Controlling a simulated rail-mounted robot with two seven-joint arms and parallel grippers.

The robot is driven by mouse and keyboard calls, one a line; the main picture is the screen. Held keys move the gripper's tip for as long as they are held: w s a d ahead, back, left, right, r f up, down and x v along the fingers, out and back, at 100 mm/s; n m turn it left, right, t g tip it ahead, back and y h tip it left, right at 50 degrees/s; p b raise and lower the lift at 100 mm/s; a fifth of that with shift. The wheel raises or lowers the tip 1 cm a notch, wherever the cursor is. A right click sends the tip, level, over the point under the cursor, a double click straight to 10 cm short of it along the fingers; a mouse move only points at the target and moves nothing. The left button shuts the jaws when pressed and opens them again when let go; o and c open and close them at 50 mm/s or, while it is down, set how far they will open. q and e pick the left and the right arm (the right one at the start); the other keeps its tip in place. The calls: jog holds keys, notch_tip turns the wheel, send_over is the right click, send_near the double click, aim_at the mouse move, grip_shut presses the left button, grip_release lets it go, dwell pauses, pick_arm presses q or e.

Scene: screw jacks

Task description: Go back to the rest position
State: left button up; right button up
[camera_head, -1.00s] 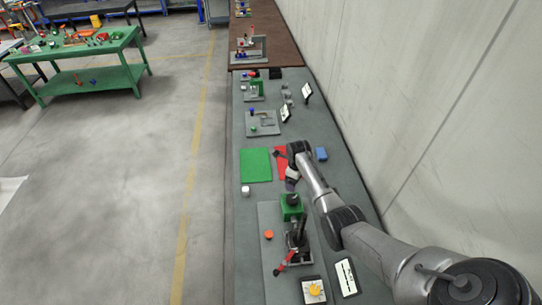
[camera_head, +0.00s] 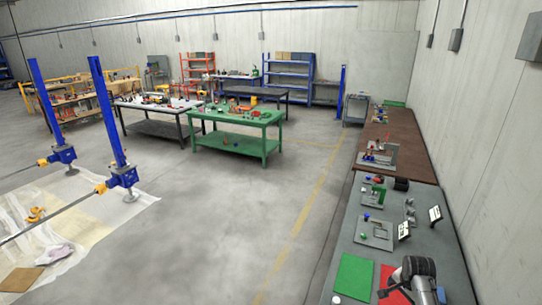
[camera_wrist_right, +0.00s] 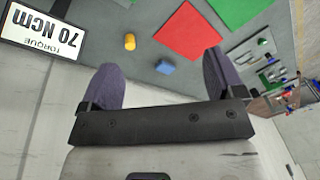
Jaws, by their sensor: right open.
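My right gripper (camera_wrist_right: 160,78) is open in the right wrist view, its two purple-grey fingers wide apart with nothing held between them. In the head view my right arm rises at the bottom right, over the grey bench (camera_head: 338,235), beside the red mat (camera_head: 390,278). My left gripper is not in view. In the wrist view a blue block (camera_wrist_right: 165,67) and an orange-yellow piece (camera_wrist_right: 129,41) lie on the bench beyond the fingers, apart from them.
A green mat (camera_head: 353,277) lies left of the red one. Small fixtures (camera_head: 374,232) and a tilted sign (camera_head: 435,214) stand farther along. A wall runs along the right. A green table (camera_head: 236,117) and blue screw jacks (camera_head: 122,176) stand across open floor.

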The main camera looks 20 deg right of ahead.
jog(key=w+a+r+n+t+h, duration=0.1)
jog(key=w+r+n, duration=0.15)
jog(key=r, duration=0.25)
jog(key=w+a+r+n+t+h, duration=0.1)
jog(key=a+r+n+t, duration=0.1)
jog(key=r+n, duration=0.25)
jog(key=s+a+r+n+t, duration=0.1)
jog(key=a+r+n+t, duration=0.2)
jog(key=a+r+n, duration=0.6)
jog(key=s+a+f+n+y, duration=0.1)
jog(key=s+a+f, duration=0.3)
jog(key=s+a, duration=0.6)
jog(key=s+a+f+n+y, duration=0.15)
jog(key=s+a+f, duration=0.35)
jog(key=s+a, duration=0.5)
jog(key=s+a+f+g+y, duration=0.1)
jog(key=s+a+f+g, duration=0.3)
jog(key=s+f, duration=0.6)
jog(key=s+a, duration=0.1)
jog(key=s, duration=0.2)
jog(key=shift+s+a, duration=0.25)
jog(key=shift+s, duration=0.15)
